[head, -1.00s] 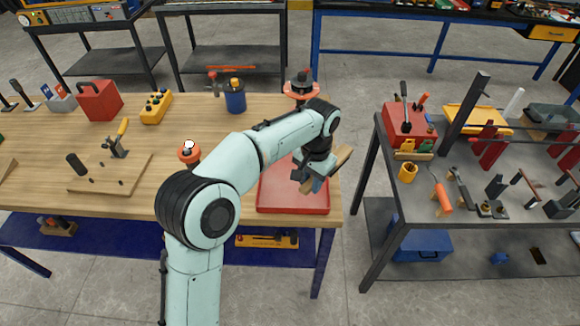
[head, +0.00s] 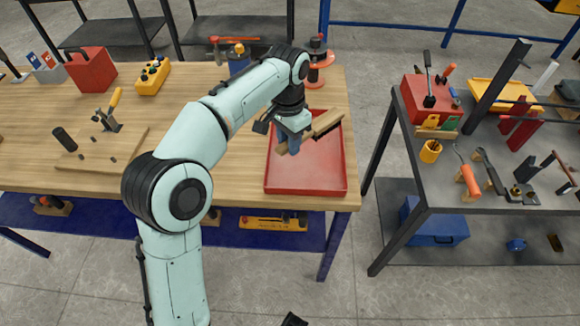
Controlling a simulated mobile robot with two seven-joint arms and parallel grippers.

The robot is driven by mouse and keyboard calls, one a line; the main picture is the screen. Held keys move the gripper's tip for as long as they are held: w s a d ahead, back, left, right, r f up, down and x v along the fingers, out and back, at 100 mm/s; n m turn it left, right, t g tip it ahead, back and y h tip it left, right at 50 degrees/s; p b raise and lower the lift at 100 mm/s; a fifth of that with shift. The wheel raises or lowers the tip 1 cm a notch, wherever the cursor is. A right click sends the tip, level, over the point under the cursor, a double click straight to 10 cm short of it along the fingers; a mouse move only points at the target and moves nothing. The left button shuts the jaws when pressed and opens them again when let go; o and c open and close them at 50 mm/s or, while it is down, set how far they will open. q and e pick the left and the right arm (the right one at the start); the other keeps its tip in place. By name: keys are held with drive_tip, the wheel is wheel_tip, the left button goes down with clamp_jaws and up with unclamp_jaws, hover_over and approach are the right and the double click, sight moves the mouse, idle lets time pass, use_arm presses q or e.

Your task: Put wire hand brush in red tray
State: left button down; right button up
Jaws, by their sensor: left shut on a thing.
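The red tray (head: 312,172) lies on the wooden bench near its right end, and its visible floor is bare. My left gripper (head: 291,141) is over the tray's left and back part, pointing down. It is shut on the wire hand brush (head: 327,122), whose wooden body sticks out to the right over the tray. Another wooden bit shows below the gripper. The fingers hide the middle of the brush, and I cannot tell whether it touches the tray floor. My right gripper is not clearly in view.
An orange-based dark tool (head: 317,62) stands just behind the tray. A blue container (head: 239,60) is at the back left. A board with a clamp (head: 100,150) lies further left. A crowded grey table (head: 440,170) stands right, across a gap.

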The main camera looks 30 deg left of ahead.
use_arm(q)
wheel_tip(320, 180, down, 9)
drive_tip(key=shift+w+r+b, duration=0.1)
drive_tip(key=shift+b, duration=0.75)
drive_tip(key=c, duration=0.8)
unclamp_jaws()
drive_tip(key=shift+c, duration=0.2)
wheel_tip(320, 180, up, 12)
drive_tip(key=p, duration=0.3)
